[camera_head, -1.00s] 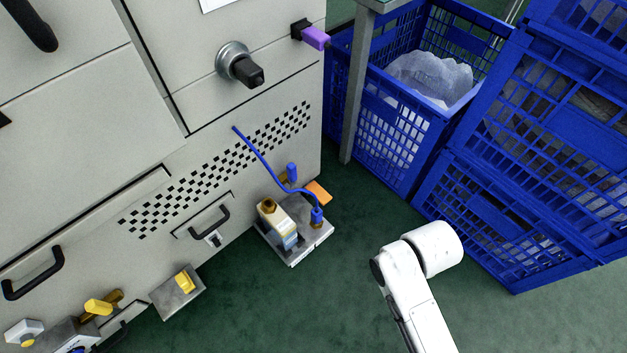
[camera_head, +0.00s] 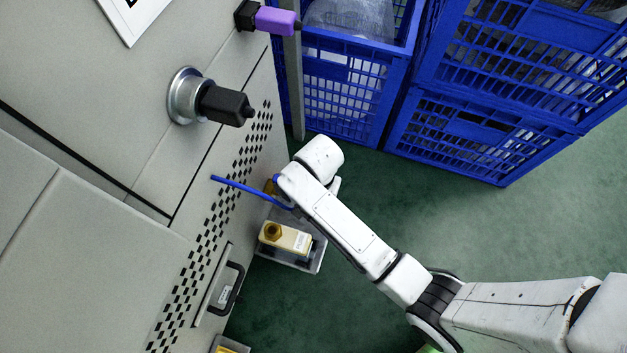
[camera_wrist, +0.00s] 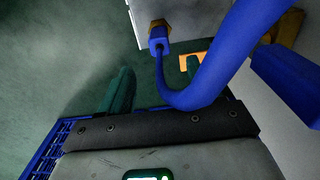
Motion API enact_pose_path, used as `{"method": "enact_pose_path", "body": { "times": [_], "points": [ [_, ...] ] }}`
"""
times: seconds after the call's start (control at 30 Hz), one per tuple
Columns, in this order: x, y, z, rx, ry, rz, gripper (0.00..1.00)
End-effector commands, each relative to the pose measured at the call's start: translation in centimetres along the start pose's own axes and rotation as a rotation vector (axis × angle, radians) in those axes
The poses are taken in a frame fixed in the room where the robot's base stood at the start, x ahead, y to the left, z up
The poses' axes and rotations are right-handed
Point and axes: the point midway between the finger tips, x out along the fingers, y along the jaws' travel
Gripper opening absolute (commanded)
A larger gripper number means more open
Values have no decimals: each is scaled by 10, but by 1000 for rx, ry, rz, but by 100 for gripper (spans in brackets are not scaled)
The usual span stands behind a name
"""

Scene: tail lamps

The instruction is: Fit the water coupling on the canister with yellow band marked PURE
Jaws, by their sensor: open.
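The canister (camera_head: 287,238) stands on a grey tray (camera_head: 318,258) by the machine's foot in the head view. It is cream-yellow with a brass neck and a small label too small to read surely. A blue hose (camera_head: 235,185) runs from the machine panel behind my arm. My gripper (camera_wrist: 157,82) is open and empty. The hose passes across its right finger. The head view hides the fingers behind my arm.
Blue crates (camera_head: 470,130) stand at the upper right, beside a grey post (camera_head: 294,85). A black-tipped knob (camera_head: 220,103) and a purple-handled part (camera_head: 272,20) stick out of the machine. An orange piece (camera_wrist: 188,62) lies near my right finger.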

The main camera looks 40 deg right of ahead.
Motion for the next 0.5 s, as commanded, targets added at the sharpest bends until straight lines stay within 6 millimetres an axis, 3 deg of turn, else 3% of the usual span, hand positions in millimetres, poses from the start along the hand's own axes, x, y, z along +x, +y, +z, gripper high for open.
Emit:
{"method": "enact_pose_path", "body": {
  "times": [0.5],
  "points": [
    [85,1,0,-2,-1,1,64]
  ]
}}
